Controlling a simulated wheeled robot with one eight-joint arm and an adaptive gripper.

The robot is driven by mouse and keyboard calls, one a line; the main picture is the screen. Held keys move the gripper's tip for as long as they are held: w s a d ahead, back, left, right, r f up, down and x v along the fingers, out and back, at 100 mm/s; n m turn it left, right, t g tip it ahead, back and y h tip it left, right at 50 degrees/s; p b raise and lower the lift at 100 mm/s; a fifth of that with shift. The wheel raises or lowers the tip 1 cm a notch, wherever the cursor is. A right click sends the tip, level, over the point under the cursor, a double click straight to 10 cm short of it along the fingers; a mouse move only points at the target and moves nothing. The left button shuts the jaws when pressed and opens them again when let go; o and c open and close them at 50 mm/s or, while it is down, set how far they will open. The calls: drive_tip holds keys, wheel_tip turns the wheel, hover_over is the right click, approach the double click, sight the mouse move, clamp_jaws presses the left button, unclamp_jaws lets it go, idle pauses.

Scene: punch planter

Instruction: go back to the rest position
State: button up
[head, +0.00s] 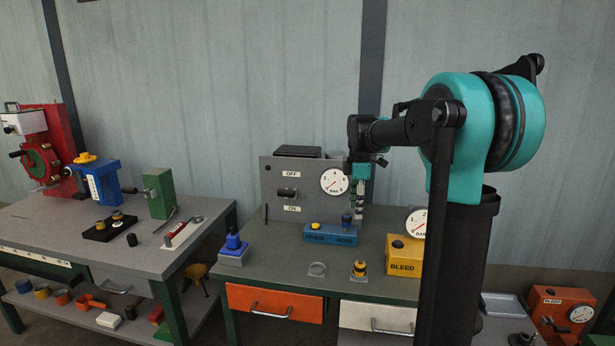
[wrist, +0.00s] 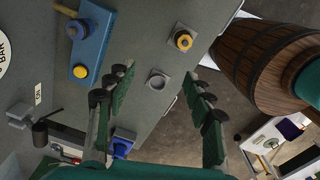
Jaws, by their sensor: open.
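My gripper (head: 358,212) hangs pointing down over the middle bench, in front of the grey OFF/ON panel (head: 272,211) and near the blue drain hose block (head: 318,230). In the wrist view my gripper (wrist: 158,76) has its two green fingers wide apart with nothing between them. Below the fingers lie the bench top, an empty grey ring socket (wrist: 157,80) and a yellow-and-black fitting (wrist: 183,40) on a square base. The blue block also shows in the wrist view (wrist: 92,47), left of the fingers. My arm hides part of the bench's right side.
The yellow BLEED box (head: 403,266) stands right of the gripper. A blue fitting on a grey base (head: 234,248) stands at the bench's left. Another bench (head: 60,235) with a red machine is farther left. A wooden barrel (wrist: 255,65) shows in the wrist view.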

drive_tip(key=s+d+f+m+t, duration=0.2)
drive_tip(key=s+f+m, duration=0.7)
drive_tip(key=s, duration=0.4)
drive_tip(key=s+d+f+m+t, duration=0.2)
drive_tip(key=s+f+m, duration=0.7)
drive_tip(key=s, duration=0.5)
wheel_tip(320, 180, down, 3)
drive_tip(key=shift+s+r+m, duration=0.1)
drive_tip(key=shift+s+m, duration=0.05)
drive_tip(key=shift+m, duration=0.15)
drive_tip(key=shift+a, duration=0.1)
drive_tip(key=shift+c, duration=0.4)
